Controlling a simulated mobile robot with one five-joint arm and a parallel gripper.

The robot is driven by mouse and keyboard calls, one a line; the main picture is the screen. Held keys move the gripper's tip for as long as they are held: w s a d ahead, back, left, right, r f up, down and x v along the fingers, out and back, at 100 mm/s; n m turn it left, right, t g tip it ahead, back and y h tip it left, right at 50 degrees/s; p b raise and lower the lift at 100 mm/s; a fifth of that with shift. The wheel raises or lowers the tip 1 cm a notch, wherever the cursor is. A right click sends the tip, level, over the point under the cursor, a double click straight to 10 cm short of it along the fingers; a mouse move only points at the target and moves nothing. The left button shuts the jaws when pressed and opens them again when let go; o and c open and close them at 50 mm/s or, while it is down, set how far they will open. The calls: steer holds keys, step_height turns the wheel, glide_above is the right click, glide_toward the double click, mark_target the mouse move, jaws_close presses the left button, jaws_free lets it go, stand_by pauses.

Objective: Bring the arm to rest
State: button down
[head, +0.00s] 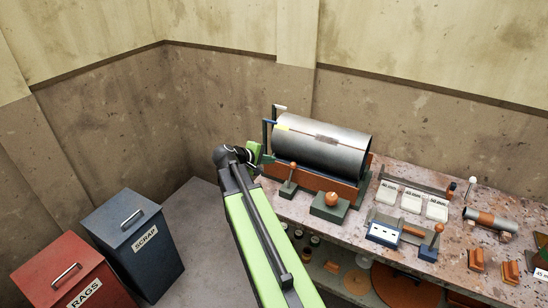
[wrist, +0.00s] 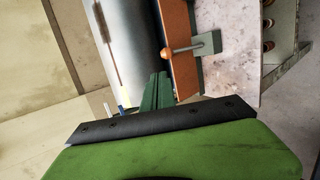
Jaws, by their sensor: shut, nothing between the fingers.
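My arm (head: 262,235) reaches up from the bottom of the head view, with a long lime-green link and a dark joint at its top. My gripper (wrist: 158,84) shows in the wrist view as two dark green fingers close together, shut and empty. In the head view my gripper is mostly hidden behind the dark wrist, just left of the large grey pipe (head: 325,152). The pipe lies in an orange and green cradle on the bench. In the wrist view the pipe (wrist: 128,40) is just beyond the fingers; I cannot tell the gap.
The bench (head: 335,222) holds an orange-knobbed lever (head: 289,180), a green box with an orange knob (head: 331,200), white labelled trays (head: 411,200) and a smaller pipe (head: 490,222). A scrap bin (head: 133,240) and a red rags bin (head: 65,275) stand left. Floor (head: 205,225) between is clear.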

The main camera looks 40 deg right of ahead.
stand_by(0.4)
steer(key=w+a+n+t, duration=0.1)
steer(key=w+a, duration=0.2)
steer(key=a, duration=0.5)
steer(key=s+a+f+m+g+y, duration=0.1)
steer(key=s+a+f+y, duration=0.2)
steer(key=a, duration=0.6)
steer(key=s+a+f+m+g+y, duration=0.1)
steer(key=s+a+f+y, duration=0.3)
steer(key=a, duration=0.6)
steer(key=s+a+f+m+g+y, duration=0.1)
steer(key=s+a+f+y, duration=0.3)
steer(key=a, duration=0.6)
steer(key=shift+a+m, duration=0.15)
steer(key=shift+m, duration=0.55)
